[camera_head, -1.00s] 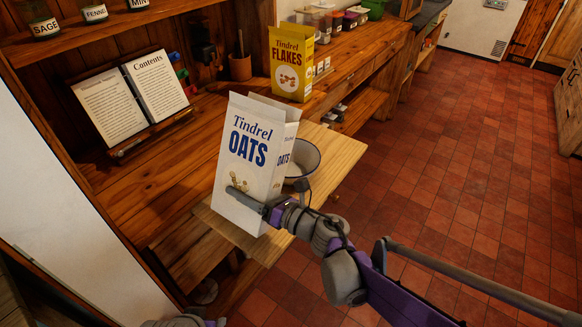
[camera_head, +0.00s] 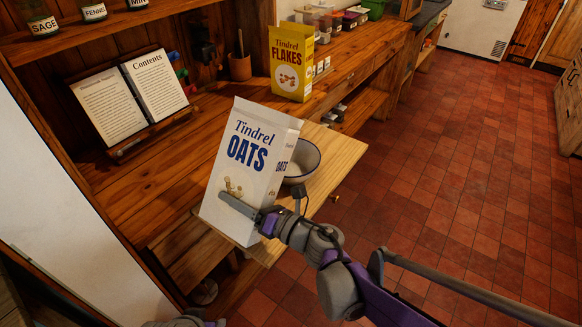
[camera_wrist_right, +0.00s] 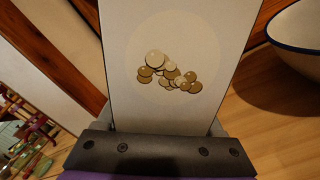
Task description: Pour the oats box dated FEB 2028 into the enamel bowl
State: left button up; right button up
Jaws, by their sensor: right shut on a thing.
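The white oats box (camera_head: 252,150), lettered "Tindrel OATS", is held in front of the pull-out board, tilted with its top leaning to the right. My right gripper (camera_head: 240,207) is shut on the lower part of the box. In the right wrist view the box front (camera_wrist_right: 175,60) with its oat picture fills the middle. No date can be read on the faces in view. The white enamel bowl (camera_head: 309,160) with a blue rim stands on the board just right of the box, partly hidden by it. The bowl also shows in the wrist view (camera_wrist_right: 300,50).
A yellow flakes box (camera_head: 291,65) stands on the counter behind the bowl. An open book (camera_head: 130,100) rests on a stand at left. The pull-out board (camera_head: 340,150) is bare right of the bowl. Jars line the shelf above.

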aim_at(232, 212)
jog(key=shift+s+a, duration=0.1)
jog(key=shift+s, duration=0.05)
jog(key=shift+s+a+f+m, duration=0.25)
jog(key=shift+s+m, duration=0.1)
jog(key=shift+m, duration=0.55)
jog(key=shift+s+a+f+m+b, duration=0.3)
jog(key=shift+s+m+b, duration=0.2)
jog(key=shift+m, duration=0.2)
jog(key=shift+s+a+f+m+b, duration=0.2)
jog(key=shift+f+m+b, duration=0.15)
jog(key=shift+m, duration=0.35)
